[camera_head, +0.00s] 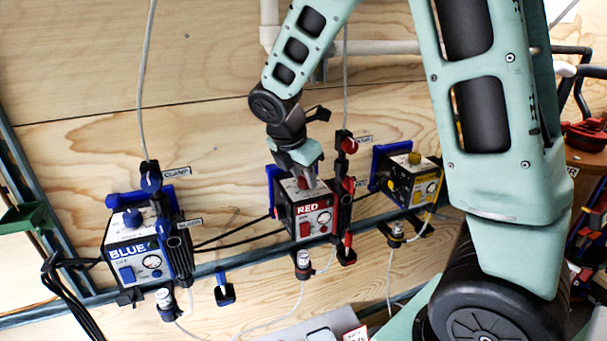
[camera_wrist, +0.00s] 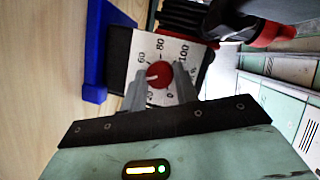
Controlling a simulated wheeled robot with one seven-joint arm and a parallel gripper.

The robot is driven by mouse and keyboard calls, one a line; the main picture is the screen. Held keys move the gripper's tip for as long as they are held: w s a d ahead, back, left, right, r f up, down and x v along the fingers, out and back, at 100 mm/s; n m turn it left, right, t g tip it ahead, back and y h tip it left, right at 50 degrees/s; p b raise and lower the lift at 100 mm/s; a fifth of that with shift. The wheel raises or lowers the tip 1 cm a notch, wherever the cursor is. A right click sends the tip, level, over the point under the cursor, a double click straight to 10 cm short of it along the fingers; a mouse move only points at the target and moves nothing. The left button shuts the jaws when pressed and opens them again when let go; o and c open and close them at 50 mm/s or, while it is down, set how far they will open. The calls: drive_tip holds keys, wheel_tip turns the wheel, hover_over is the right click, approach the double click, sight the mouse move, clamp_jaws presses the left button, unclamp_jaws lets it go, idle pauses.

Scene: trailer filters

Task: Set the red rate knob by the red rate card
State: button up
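The red rate knob (camera_wrist: 160,74) is round, with a pale pointer mark, on a white dial on top of the red box (camera_head: 309,219). In the wrist view the mark points left, between the low numbers and 60. The dial shows 0, 60, 80 and 100; fingers cover part of its edge. My gripper (camera_wrist: 160,80) comes down on the knob from above, one finger on each side, and looks shut on it. In the head view my gripper (camera_head: 303,178) hides most of the knob. A small white card with red print (camera_head: 355,334) is cut by the bottom edge; its text is unreadable.
A blue box (camera_head: 134,249) stands left and a yellow box (camera_head: 409,183) right along the same rail. A red clamp knob (camera_head: 348,145) and black parts stand close right of the red box. Grey tubes and black cables run around the boxes.

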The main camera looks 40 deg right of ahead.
drive_tip(key=shift+r+m+p, duration=0.1)
drive_tip(key=shift+m+p, duration=0.2)
drive_tip(key=shift+m, duration=0.1)
drive_tip(key=m+g+p, duration=0.1)
drive_tip(key=m+p, duration=0.1)
drive_tip(key=m, duration=0.1)
drive_tip(key=shift+w+m+g, duration=0.15)
drive_tip(key=shift+m+g, duration=0.25)
drive_tip(key=m+g+p, duration=0.1)
drive_tip(key=m, duration=0.1)
drive_tip(key=m+g+p, duration=0.1)
drive_tip(key=m+p, duration=0.1)
drive_tip(key=m, duration=0.1)
drive_tip(key=shift+w+y, duration=0.2)
drive_tip(key=shift+y, duration=0.1)
drive_tip(key=shift+m, duration=0.3)
drive_tip(key=o, duration=1)
drive_tip(key=b+v, duration=0.3)
drive_tip(key=v, duration=0.9)
drive_tip(key=shift+d, duration=0.1)
